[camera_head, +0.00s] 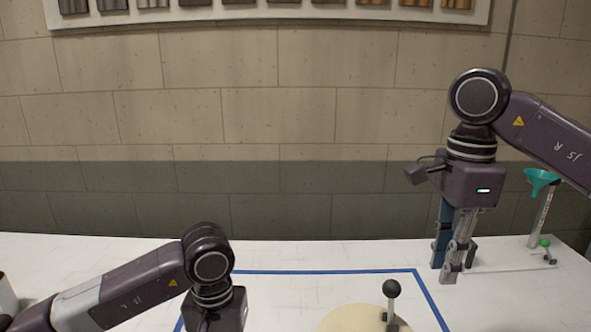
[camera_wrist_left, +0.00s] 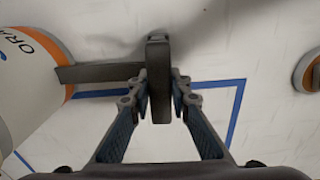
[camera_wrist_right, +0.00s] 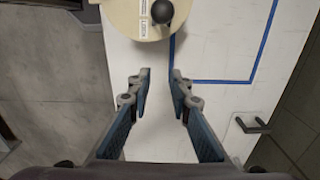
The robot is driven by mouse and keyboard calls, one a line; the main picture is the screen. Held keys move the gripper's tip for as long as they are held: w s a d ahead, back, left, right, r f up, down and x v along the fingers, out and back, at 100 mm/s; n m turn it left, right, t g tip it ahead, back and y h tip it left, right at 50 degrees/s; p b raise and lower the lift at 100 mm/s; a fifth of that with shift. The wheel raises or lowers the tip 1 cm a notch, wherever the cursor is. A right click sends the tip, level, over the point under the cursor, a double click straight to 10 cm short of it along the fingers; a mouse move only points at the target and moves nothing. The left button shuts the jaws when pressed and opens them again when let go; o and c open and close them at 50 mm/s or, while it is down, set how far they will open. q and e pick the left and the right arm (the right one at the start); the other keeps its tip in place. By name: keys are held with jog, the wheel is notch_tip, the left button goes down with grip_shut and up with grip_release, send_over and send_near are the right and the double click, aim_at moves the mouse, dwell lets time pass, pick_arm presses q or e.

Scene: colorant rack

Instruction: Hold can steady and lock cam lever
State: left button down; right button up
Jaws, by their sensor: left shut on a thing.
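A white can with orange bands and partly visible lettering (camera_wrist_left: 25,85) is at the left of the left wrist view. A dark grey handle (camera_wrist_left: 160,110) joins it by a flat bar. My left gripper (camera_wrist_left: 158,75) is shut on this handle; in the head view its fingers are below the frame. The lever with a black ball knob (camera_head: 391,288) stands up on a round beige disc (camera_head: 345,318); the knob also shows in the right wrist view (camera_wrist_right: 162,11). My right gripper (camera_wrist_right: 160,76) is open and empty, pointing down, to the right of the lever in the head view.
Blue tape (camera_head: 320,271) marks the white table. A teal funnel (camera_head: 541,178) on a stand with a green-knobbed fitting (camera_head: 545,243) is at the right. Another orange-rimmed round object (camera_wrist_left: 312,72) is at the left wrist view's right edge. A tiled wall (camera_head: 280,130) is behind.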

aim_at(392, 297)
jog(key=shift+o, duration=0.2)
notch_tip(392, 297, up, 6)
jog(key=shift+o, duration=1.2)
jog(key=shift+a+r, duration=0.15)
jog(key=shift+r, duration=0.05)
jog(key=shift+o, duration=1.4)
jog(key=a, duration=0.2)
jog(key=a+f+n, duration=0.1)
jog(key=a, duration=0.2)
jog(key=a+f+n, duration=0.1)
jog(key=a, duration=0.1)
jog(key=shift+w+a+f, duration=0.2)
jog(key=shift+w+a, duration=0.1)
jog(key=shift+a, duration=0.05)
jog(key=f, duration=1)
jog(key=shift+s+d, duration=0.15)
jog(key=shift+s, duration=0.05)
jog(key=shift+f, duration=0.75)
jog(key=shift+c, duration=0.3)
grip_shut()
